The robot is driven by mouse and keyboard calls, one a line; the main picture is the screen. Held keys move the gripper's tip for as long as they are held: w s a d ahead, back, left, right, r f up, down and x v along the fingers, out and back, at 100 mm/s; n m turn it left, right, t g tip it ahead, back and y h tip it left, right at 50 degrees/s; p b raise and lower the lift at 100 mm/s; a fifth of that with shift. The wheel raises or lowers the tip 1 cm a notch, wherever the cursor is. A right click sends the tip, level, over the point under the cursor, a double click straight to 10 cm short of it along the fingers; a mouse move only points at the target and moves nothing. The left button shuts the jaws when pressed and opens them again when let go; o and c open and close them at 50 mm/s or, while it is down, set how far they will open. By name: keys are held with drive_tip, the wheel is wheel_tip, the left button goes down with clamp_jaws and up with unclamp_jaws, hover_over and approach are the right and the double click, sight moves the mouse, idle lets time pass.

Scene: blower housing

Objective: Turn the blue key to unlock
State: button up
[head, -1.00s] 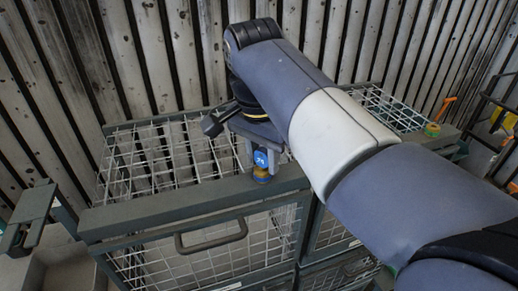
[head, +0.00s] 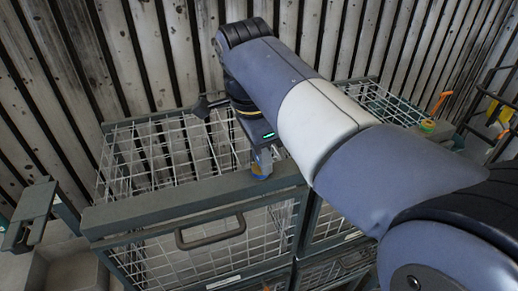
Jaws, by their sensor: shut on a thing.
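My gripper (head: 262,162) points down at the top front rail of a wire-mesh cage (head: 200,192). It is shut on the blue key, which its fingers now almost fully hide. Whether the key is fully seated in the lock cannot be made out. My gripper body is turned so that a small green light on it faces the camera.
A handle (head: 210,233) is on the cage front. A second lock-like piece with green and orange (head: 427,127) stands on the right rail. A grey bracket (head: 32,215) sticks out at left. A ribbed wall (head: 130,60) stands behind.

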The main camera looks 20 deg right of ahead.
drive_tip(key=o, duration=1.1)
drive_tip(key=shift+c, duration=0.2)
drive_tip(key=shift+r, duration=0.1)
wheel_tip(320, 180, up, 11)
drive_tip(key=a, duration=0.1)
drive_tip(key=shift+a+f, duration=0.15)
drive_tip(key=shift+f, duration=0.05)
drive_tip(key=shift+f, duration=0.1)
drive_tip(key=f, duration=0.3)
drive_tip(key=d+f, duration=0.1)
drive_tip(key=f, duration=0.6)
drive_tip(key=shift+d, duration=0.15)
drive_tip(key=shift+f, duration=0.35)
drive_tip(key=shift+n, duration=1.4)
